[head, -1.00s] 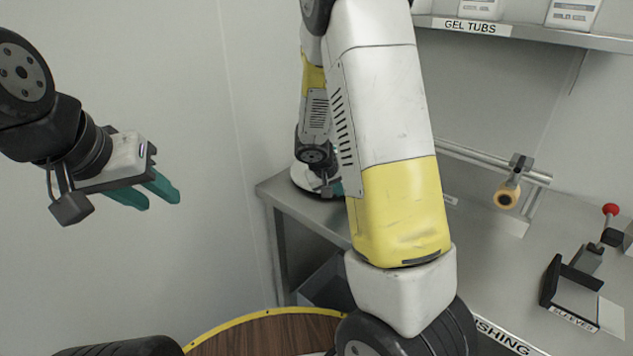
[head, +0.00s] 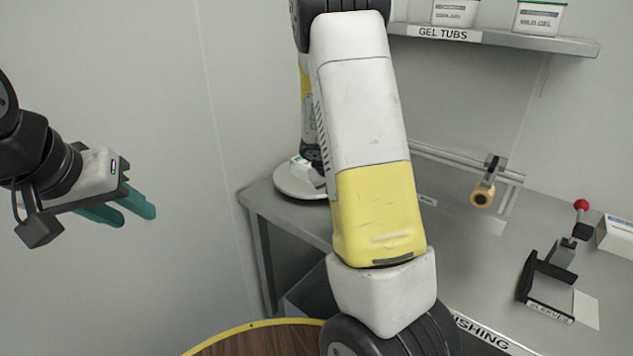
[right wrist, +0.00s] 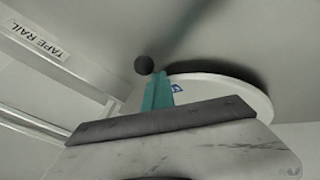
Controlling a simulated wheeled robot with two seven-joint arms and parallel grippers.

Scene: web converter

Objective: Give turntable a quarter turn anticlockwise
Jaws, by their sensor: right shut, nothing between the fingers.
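The turntable (head: 300,185) is a white round disc on the far left corner of the metal bench, partly hidden behind my right arm. In the right wrist view the white disc (right wrist: 235,92) lies just beyond my right gripper (right wrist: 160,80), with a small blue mark near the fingers. The teal fingers are together and empty, overlapping the disc's edge; I cannot tell whether they touch it. A dark round knob (right wrist: 143,64) shows beside the fingertips. My left gripper (head: 137,213) hangs in free air at the left, teal fingers apart and empty.
The bench (head: 455,235) carries a rail with a tape roll (head: 482,196) and a black sleeves holder (head: 548,285). A shelf with gel tubs (head: 538,17) is above. A round wooden top with a yellow rim (head: 240,329) is in front.

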